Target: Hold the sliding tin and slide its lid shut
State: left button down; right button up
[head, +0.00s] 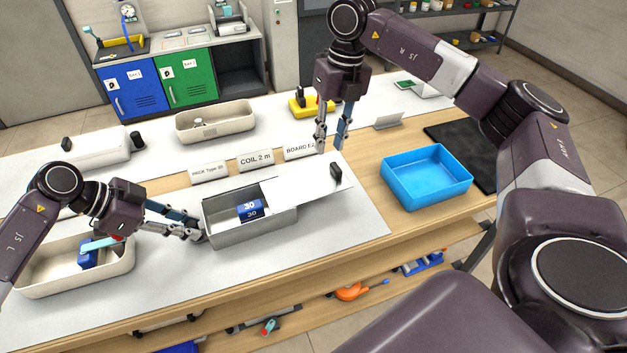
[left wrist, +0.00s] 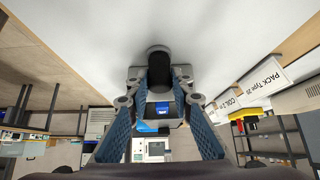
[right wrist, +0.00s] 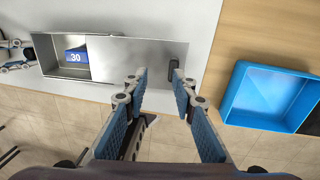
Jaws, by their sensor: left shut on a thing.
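The grey sliding tin (head: 248,234) stands on the white mat, its left part open. A blue block marked 30 (head: 249,210) shows inside; it also shows in the right wrist view (right wrist: 76,56). The pale lid (head: 300,186) is slid out to the right and overhangs the tin's right end. Its black knob (head: 336,172) is near the lid's right end. My left gripper (head: 197,236) is shut on the tin at its left end; the exact grip is hard to see. My right gripper (head: 330,150) is open and empty above the lid, close to the knob (right wrist: 174,70).
A blue tray (head: 441,190) stands to the right. A beige bin (head: 40,287) with a blue item is at the left, near my left arm. Another beige bin (head: 216,132), label signs (head: 255,159) and a yellow item (head: 305,106) stand behind. The mat in front of the tin is clear.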

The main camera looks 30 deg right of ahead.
aim_at(336, 166)
jog(key=shift+s+d+h, duration=0.55)
jog(key=shift+h, duration=0.15)
jog(key=shift+s+d+f, duration=0.1)
jog(key=shift+f, duration=3.4)
grip_shut()
